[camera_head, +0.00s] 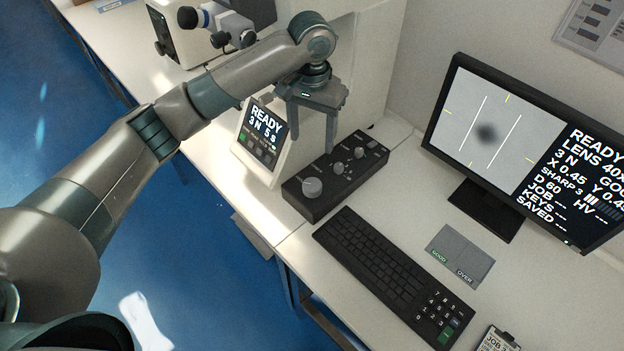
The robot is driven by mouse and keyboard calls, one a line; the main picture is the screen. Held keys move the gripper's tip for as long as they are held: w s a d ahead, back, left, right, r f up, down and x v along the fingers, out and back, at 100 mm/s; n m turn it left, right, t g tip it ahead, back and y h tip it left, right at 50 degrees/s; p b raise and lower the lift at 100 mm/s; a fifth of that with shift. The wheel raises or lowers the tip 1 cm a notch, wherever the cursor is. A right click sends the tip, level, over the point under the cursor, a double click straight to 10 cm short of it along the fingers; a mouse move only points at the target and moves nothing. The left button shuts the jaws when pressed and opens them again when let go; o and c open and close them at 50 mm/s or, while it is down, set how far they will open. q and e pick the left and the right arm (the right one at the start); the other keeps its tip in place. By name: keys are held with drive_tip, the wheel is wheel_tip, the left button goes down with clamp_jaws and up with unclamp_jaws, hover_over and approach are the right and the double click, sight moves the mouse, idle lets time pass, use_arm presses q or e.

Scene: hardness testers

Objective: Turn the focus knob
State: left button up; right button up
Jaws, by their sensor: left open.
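A black control box (340,182) lies on the white bench, with a large grey knob (312,187) at its near left end and several smaller knobs (338,168) further along. Which one is the focus knob I cannot read from the labels. My left gripper (310,138) points down, open and empty, above and behind the box. Its right finger comes down close to the box's back edge in the picture; contact cannot be told. The monitor (490,150) shows a blurred dark spot between two white lines and the text SHARP 3. My right gripper is out of view.
A tester panel (260,138) reading READY, 3 N, 5 s stands left of the box. A black keyboard (390,275) lies in front of it. A grey two-part mat (460,256), marked GOOD and OVER, lies right of the keyboard. A microscope-like device (178,30) stands at the back left.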

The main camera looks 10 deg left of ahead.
sight(312, 185)
use_arm(q)
wheel_tip(312, 185, down, 18)
drive_tip(key=p, duration=0.5)
drive_tip(key=shift+w+r, duration=0.15)
drive_tip(key=shift+r, duration=0.05)
drive_tip(key=shift+p, duration=0.3)
drive_tip(key=c, duration=1.1)
